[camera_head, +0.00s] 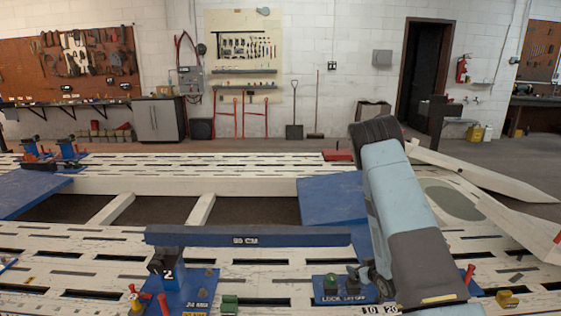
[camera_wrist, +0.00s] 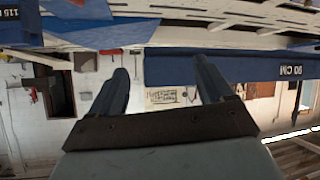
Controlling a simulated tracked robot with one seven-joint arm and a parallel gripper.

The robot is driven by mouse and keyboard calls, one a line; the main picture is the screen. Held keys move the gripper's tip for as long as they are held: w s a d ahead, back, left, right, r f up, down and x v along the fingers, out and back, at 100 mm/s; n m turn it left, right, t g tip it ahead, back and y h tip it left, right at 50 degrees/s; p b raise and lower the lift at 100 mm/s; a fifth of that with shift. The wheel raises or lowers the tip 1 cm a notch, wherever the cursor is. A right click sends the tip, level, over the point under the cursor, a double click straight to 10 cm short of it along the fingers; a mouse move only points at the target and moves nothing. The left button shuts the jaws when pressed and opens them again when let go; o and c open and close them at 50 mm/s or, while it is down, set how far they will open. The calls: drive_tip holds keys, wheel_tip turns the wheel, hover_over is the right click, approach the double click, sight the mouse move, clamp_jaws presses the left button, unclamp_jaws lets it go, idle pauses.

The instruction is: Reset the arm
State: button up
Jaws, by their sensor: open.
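My gripper (camera_wrist: 163,75) is open in the wrist view, its two dark fingers spread with nothing held between them. That view is upside down. My arm (camera_head: 400,195) rises at the right front of the head view, and I cannot make out the gripper's fingers there. A long blue bar (camera_head: 290,237) marked 90 CM lies across the front of the bench. In the wrist view the bar (camera_wrist: 260,68) runs from between the fingers off to the right, behind one finger. I cannot tell how far apart they are.
A black stand marked 2 (camera_head: 166,262) is under the bar's left end. A blue LOCK ON/OFF plate (camera_head: 343,290) lies beside my arm. The white slotted frame bench (camera_head: 100,240) has open gaps. Small blue-based fixtures (camera_head: 68,152) stand far left. Clear floor (camera_head: 250,145) lies behind.

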wheel_tip(320, 180, up, 18)
drive_tip(key=w+m+g+h, duration=0.1)
drive_tip(key=m+h, duration=0.1)
drive_tip(key=s+r+m+g+h, duration=0.15)
drive_tip(key=s+r, duration=0.55)
drive_tip(key=r, duration=0.7)
drive_tip(key=s+a+r+g, duration=0.1)
drive_tip(key=s+r, duration=0.4)
drive_tip(key=s, duration=0.5)
drive_tip(key=s+a+r+g, duration=0.1)
drive_tip(key=s+a+r, duration=0.2)
drive_tip(key=s, duration=0.8)
drive_tip(key=s+a+r+g+y, duration=0.1)
drive_tip(key=s+a+r, duration=0.1)
drive_tip(key=s+r, duration=0.5)
drive_tip(key=s, duration=0.3)
drive_tip(key=shift+s+a+m+g, duration=0.25)
drive_tip(key=shift+a+m+g, duration=0.05)
drive_tip(key=shift+m+g, duration=0.05)
